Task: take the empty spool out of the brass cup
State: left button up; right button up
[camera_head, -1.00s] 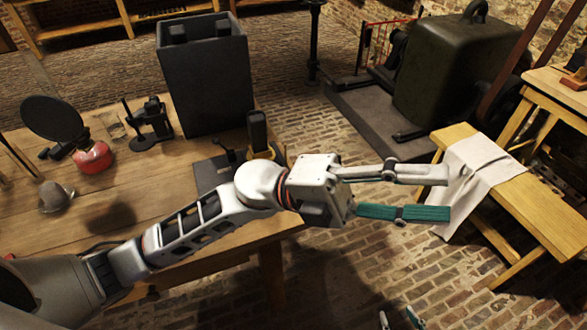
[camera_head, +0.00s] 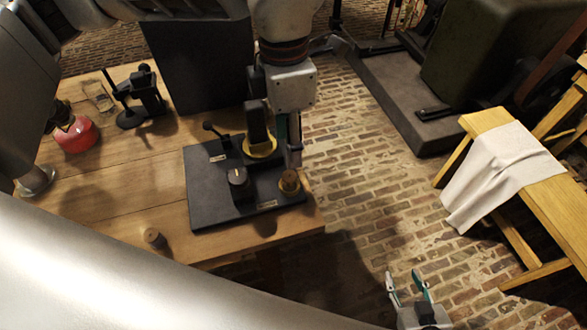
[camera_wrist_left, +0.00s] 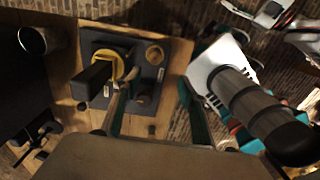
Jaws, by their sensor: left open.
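On the black base board (camera_head: 215,190) a small brown round piece (camera_head: 289,182) stands near the right edge; it looks like the brass cup with the spool in it. In the left wrist view it is a tan ring (camera_wrist_left: 154,55) with a darker middle; cup and spool are hard to tell apart. My left gripper (camera_head: 289,150) points down just above and behind it, open and empty. In the left wrist view its fingers (camera_wrist_left: 153,85) are wide apart, with the tan ring just beyond their tips. My right gripper (camera_head: 403,275) is open and empty at the bottom, over the floor.
A tall black block (camera_head: 257,122) in a yellow ring (camera_head: 262,148), a lever (camera_head: 214,130) and a dark knob (camera_head: 239,182) crowd the board. The front table is fairly clear.

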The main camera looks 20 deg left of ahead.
pick_arm(q)
send_over(289, 176)
jog(key=f, duration=0.5)
jog(key=shift+s+a+f, duration=0.15)
jog(key=shift+a, duration=0.1)
jog(key=shift+d+f, duration=0.15)
jog(key=shift+f, duration=1.5)
jog(key=shift+d+f, duration=0.1)
jog(key=shift+f, duration=1.5)
jog(key=c, duration=1)
